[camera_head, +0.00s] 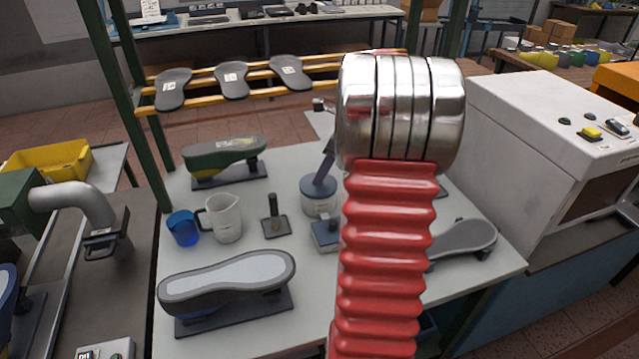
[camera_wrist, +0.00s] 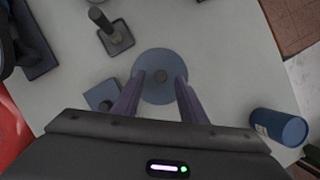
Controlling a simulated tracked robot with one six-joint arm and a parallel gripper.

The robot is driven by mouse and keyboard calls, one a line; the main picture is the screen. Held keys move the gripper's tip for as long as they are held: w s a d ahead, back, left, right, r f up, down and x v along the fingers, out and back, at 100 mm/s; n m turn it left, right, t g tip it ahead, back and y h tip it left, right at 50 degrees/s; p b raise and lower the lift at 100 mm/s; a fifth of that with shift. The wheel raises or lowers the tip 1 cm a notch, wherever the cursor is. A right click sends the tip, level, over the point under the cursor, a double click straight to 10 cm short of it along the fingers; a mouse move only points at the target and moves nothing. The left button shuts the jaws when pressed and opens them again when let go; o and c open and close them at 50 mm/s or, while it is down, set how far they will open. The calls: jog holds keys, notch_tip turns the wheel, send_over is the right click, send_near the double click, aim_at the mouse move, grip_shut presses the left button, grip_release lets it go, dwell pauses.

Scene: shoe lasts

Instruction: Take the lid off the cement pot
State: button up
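The cement pot (camera_head: 318,205) is a pale round pot on the white table, with its blue-grey lid (camera_head: 309,188) on top. In the wrist view the lid (camera_wrist: 160,95) is a round disc with a small dark knob (camera_wrist: 161,76) at its centre. My gripper (camera_wrist: 160,77) is open, its two purple fingers on either side of the knob with a gap to each. In the head view a finger reaches down to the lid, and my red arm hides the rest of the gripper. I cannot tell whether the fingertips touch the lid.
A jug (camera_head: 223,218) and blue cup (camera_head: 184,228) are to the left. A shoe last (camera_head: 228,280) lies in front. The wrist view shows a blue cylinder (camera_wrist: 278,127) at right.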

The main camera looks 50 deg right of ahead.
jog(key=shift+x, duration=0.9)
jog(key=shift+c, duration=0.4)
grip_shut()
